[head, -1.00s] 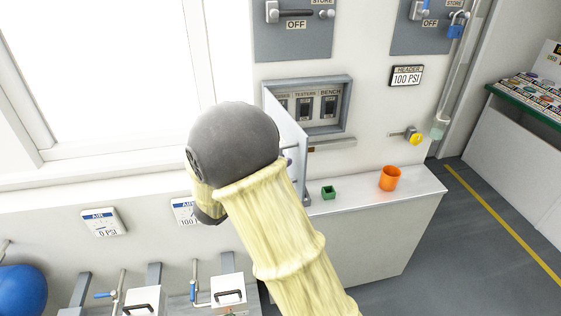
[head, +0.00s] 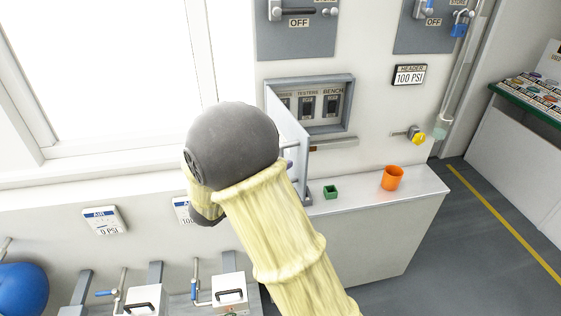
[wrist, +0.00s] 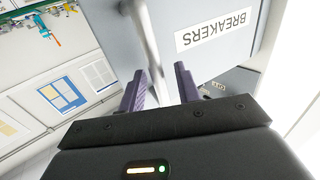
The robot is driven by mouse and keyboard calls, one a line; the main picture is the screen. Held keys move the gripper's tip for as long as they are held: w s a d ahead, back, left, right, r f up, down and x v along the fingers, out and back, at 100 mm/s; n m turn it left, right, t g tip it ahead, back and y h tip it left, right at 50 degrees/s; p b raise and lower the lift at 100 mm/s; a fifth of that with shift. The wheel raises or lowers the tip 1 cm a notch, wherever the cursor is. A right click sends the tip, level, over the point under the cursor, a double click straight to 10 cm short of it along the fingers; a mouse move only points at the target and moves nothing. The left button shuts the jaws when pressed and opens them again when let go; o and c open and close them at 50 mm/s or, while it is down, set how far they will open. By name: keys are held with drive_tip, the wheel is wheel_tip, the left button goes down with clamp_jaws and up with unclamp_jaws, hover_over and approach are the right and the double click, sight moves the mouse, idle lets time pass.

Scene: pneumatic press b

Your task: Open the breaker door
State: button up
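The breaker door (head: 288,118) is a grey panel hinged at the left side of the breaker box (head: 350,92). It stands swung out from the wall, and breaker switches show in the box behind it. In the wrist view the door (wrist: 222,50) carries an upside-down BREAKERS label. Its pale bar handle (wrist: 150,45) runs down between the two purple fingers of my gripper (wrist: 159,80). The fingers are apart, with room beside the bar; I cannot tell whether either touches it. In the head view my arm hides most of the gripper.
A grey-topped counter (head: 415,190) below the box holds a green block (head: 330,192) and an orange cup (head: 392,178). A yellow-handled valve (head: 417,136) juts from the wall to the right. Open floor (head: 450,260) lies right of the counter.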

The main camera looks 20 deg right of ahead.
drive_tip(key=b+v, duration=0.3)
drive_tip(key=v, duration=1.3)
drive_tip(key=shift+s, duration=0.15)
